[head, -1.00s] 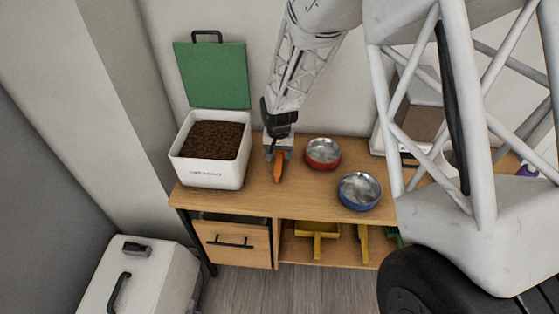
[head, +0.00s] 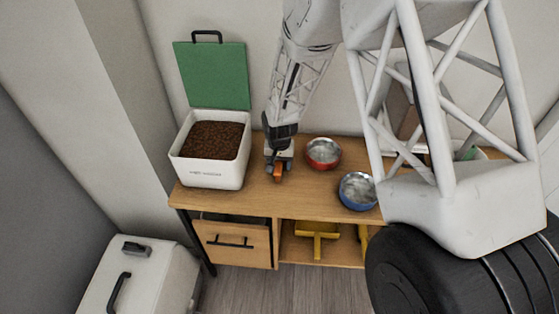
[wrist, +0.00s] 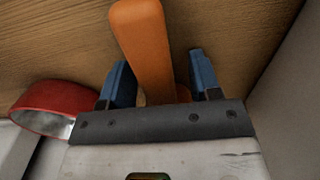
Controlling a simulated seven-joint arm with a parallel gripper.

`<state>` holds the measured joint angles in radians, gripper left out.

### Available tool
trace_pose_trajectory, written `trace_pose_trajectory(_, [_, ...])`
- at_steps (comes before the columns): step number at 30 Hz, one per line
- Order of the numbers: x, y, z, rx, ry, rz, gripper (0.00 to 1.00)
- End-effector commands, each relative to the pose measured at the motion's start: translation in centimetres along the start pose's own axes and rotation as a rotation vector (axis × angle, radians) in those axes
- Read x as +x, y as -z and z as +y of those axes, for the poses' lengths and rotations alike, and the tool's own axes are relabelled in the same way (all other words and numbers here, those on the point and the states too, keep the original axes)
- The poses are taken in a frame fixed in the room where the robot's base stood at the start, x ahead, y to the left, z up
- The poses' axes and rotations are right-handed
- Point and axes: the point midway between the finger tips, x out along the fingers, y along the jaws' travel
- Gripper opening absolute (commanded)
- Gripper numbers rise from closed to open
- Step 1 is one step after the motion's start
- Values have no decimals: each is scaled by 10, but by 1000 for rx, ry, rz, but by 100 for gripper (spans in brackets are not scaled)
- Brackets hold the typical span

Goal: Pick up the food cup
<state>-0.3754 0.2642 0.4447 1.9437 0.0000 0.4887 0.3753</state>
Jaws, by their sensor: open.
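An orange piece, which I take to be the food cup or its handle (head: 278,172), is on the wooden cabinet top, right of the white food bin. In the wrist view its long orange bar (wrist: 147,45) runs between my two blue fingertips. My gripper (wrist: 161,76) is open, with a finger on each side of the bar. Gaps show on both sides, the wider one on the right. In the head view my gripper (head: 278,167) covers most of the orange piece, so its full shape is hidden.
A white bin (head: 208,174) full of brown kibble, its green lid (head: 212,75) raised, stands to the left. A red bowl (head: 323,153) and a blue bowl (head: 357,190) sit to the right. A yellow tool (head: 317,231) lies on the shelf below.

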Motion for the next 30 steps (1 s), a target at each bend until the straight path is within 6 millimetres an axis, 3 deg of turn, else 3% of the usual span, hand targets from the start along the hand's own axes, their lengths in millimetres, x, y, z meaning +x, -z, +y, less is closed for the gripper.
trace_pose_trajectory(14, [0,0,0,0,0,0,57])
trace_pose_trajectory(24, [0,0,0,0,0,0,6])
trace_pose_trajectory(30, [0,0,0,0,0,0,6])
